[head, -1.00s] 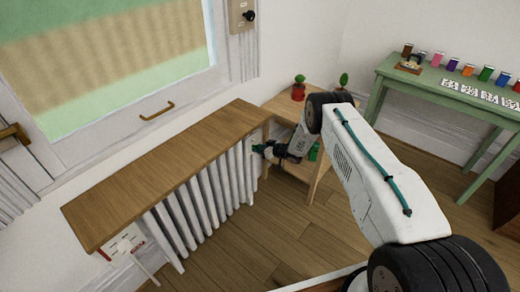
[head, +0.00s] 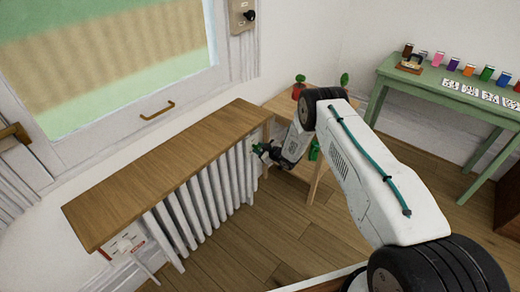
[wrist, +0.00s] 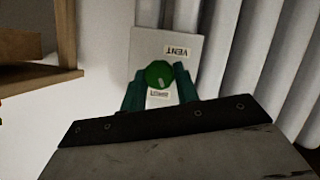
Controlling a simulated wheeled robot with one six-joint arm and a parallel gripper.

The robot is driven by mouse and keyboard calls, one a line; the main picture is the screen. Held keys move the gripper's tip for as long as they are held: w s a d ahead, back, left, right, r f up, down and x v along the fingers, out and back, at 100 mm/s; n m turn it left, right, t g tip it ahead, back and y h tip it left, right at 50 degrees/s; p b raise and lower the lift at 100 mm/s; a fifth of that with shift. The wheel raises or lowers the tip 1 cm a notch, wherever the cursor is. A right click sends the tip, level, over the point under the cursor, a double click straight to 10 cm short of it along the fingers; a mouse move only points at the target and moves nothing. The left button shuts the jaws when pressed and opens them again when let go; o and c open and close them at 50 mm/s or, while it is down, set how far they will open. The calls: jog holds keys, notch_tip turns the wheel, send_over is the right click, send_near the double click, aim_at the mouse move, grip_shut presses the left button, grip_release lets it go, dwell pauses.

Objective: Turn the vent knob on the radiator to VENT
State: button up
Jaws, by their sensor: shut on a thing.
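The white ribbed radiator (head: 206,207) stands under a wooden shelf in the head view. In the wrist view, the round green vent knob (wrist: 158,72) sits on a pale plate (wrist: 150,42) at the radiator's end. A VENT label (wrist: 180,51) is above and right of the knob, and a smaller label (wrist: 159,95), too blurred to read surely, is just below. A pale mark on the knob is at its lower part, toward the lower label. My gripper (wrist: 160,74) is shut on the knob, one teal finger on each side. In the head view my gripper (head: 260,150) is at the radiator's far end.
The wooden shelf (head: 165,174) overhangs the radiator. A small wooden stand (head: 318,178) with potted plants is close beside my gripper. A green table (head: 447,96) with jars and cards stands at the right. The floor (head: 235,250) in front of the radiator is clear.

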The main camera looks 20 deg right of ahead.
jog(key=n+t, duration=0.1)
jog(key=n, duration=0.1)
jog(key=n+t+h, duration=0.1)
jog(key=n, duration=0.1)
jog(key=shift+s+a+f+h, duration=0.1)
jog(key=shift+s+f+h, duration=0.1)
jog(key=shift+h, duration=0.1)
jog(key=n+t+y, duration=0.1)
jog(key=n+t, duration=0.1)
jog(key=n, duration=0.4)
jog(key=n+t+y, duration=0.1)
jog(key=n+t, duration=0.1)
jog(key=n, duration=0.4)
jog(key=f+n+t, duration=0.1)
jog(key=n, duration=0.5)
jog(key=shift+w+f+t+y, duration=0.1)
jog(key=shift+t+y, duration=0.3)
jog(key=o, duration=1)
jog(key=shift+c, duration=0.2)
jog(key=v, duration=0.7)
jog(key=shift+s+d, duration=0.2)
jog(key=shift+s, duration=0.1)
